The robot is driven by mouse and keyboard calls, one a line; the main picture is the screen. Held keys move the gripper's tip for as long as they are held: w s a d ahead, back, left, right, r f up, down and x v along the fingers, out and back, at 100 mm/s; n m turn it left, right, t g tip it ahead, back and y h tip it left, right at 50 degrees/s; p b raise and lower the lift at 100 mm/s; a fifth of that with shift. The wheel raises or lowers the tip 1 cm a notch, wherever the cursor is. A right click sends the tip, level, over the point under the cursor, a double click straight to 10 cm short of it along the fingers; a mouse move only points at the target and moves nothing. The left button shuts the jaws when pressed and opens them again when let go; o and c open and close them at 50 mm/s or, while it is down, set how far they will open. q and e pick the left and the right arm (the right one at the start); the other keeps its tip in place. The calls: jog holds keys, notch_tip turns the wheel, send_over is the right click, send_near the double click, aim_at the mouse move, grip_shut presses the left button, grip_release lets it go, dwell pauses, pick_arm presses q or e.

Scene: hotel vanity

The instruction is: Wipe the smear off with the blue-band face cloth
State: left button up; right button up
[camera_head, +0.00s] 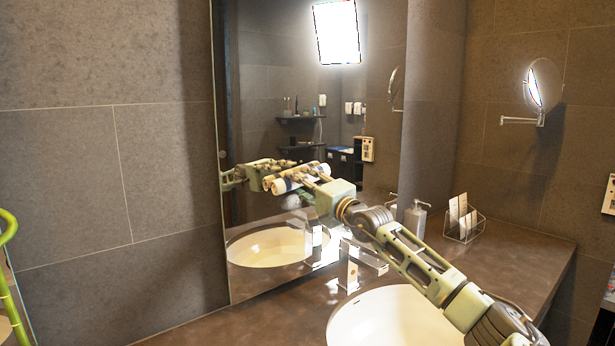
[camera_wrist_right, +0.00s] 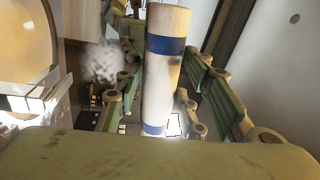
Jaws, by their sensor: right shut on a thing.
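The blue-band face cloth (camera_head: 287,185) is a white roll with a blue band. My right gripper (camera_head: 303,176) is shut on it, in front of the mirror. In the right wrist view the cloth (camera_wrist_right: 160,85) stands between the green fingers, its blue band facing the camera. A second band lower down may be its reflection. The cloth is at or very near the glass; I cannot tell if it touches. A whitish mottled smear (camera_wrist_right: 103,62) shows left of the cloth in the right wrist view. My left gripper is not in view.
The mirror (camera_head: 330,120) reflects my gripper, the basin and shelves. Below are the counter (camera_head: 510,255), the white basin (camera_head: 385,320) and the tap (camera_head: 350,270). A soap bottle (camera_head: 415,217) and a wire holder with cards (camera_head: 464,222) stand right of my arm.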

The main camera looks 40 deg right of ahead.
aim_at(282, 188)
jog(key=shift+w+a, duration=0.1)
jog(key=shift+a, duration=1)
jog(key=shift+w+a, duration=0.2)
jog(key=shift+a, duration=2)
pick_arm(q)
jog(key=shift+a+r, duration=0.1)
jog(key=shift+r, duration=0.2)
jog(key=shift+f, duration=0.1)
pick_arm(e)
jog(key=shift+d, duration=0.1)
